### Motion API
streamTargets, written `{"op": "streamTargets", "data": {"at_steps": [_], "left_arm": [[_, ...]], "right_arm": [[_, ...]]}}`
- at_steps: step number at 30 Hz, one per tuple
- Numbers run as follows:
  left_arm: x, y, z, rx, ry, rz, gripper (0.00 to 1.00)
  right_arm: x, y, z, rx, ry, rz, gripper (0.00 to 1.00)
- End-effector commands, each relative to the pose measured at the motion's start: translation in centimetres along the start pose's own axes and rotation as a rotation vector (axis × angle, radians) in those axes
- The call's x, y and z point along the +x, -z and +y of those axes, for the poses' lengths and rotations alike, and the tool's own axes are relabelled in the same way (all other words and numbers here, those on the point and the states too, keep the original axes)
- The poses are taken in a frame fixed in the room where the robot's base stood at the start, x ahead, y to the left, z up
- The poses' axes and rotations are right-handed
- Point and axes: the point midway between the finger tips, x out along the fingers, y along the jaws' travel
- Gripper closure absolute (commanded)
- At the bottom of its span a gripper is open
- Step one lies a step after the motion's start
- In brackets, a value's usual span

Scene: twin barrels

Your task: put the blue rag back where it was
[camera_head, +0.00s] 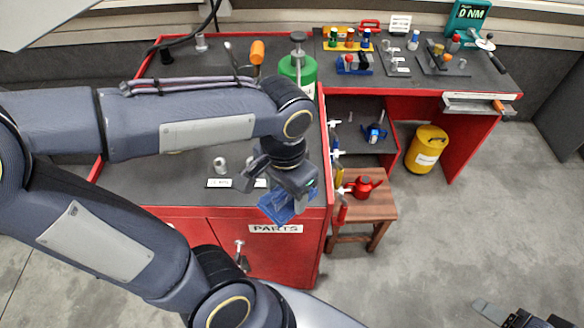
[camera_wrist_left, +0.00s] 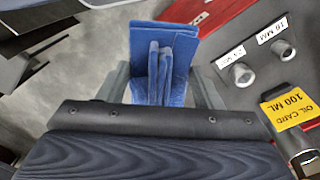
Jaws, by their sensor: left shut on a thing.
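The blue rag (camera_head: 280,209) hangs folded from my left gripper (camera_head: 288,192), over the front edge of the red cart's dark top (camera_head: 190,190), above the PARTS label. My left gripper is shut on the rag. In the left wrist view the rag (camera_wrist_left: 178,40) stands up in folds between the fingers (camera_wrist_left: 160,88). Whether the rag touches the cart's edge I cannot tell. A dark part at the bottom right corner of the head view looks like my right gripper (camera_head: 515,316); it is cut off and its jaws are unclear.
A small metal socket (camera_head: 219,164) and white labels lie on the cart top near the rag. A green can (camera_head: 298,70) stands behind. A wooden stool (camera_head: 372,209) with a red oil can (camera_head: 363,187) is to the right. A yellow drum (camera_head: 426,150) stands under the bench.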

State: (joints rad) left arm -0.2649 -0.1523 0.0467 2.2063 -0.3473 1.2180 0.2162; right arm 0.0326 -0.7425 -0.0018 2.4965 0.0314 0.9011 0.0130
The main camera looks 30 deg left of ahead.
Motion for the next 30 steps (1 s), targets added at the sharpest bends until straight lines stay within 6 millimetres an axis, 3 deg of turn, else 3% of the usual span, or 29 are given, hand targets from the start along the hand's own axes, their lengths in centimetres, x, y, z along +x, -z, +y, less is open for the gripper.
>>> {"op": "streamTargets", "data": {"at_steps": [11, 15, 21, 25, 30], "left_arm": [[3.9, 7.1, -5.0, -0.005, 0.001, -0.008, 0.62], [6.8, 8.8, -6.2, -0.003, 0.001, -0.008, 0.62], [8.9, 10.4, -7.2, -0.001, 0.001, -0.003, 0.62], [9.8, 10.9, -7.7, -0.002, 0.001, -0.004, 0.62], [12.2, 10.9, -7.7, -0.001, 0.000, -0.005, 0.62]], "right_arm": [[-0.5, 0.2, -0.2, 0.000, 0.000, 0.000, 0.39], [-0.4, 0.2, -0.2, 0.000, 0.000, 0.000, 0.39], [-0.4, 0.2, -0.2, 0.000, 0.000, 0.000, 0.39], [-0.4, 0.2, -0.2, 0.000, 0.000, 0.000, 0.39], [-0.2, 0.1, -0.1, 0.000, 0.000, 0.000, 0.39]]}}
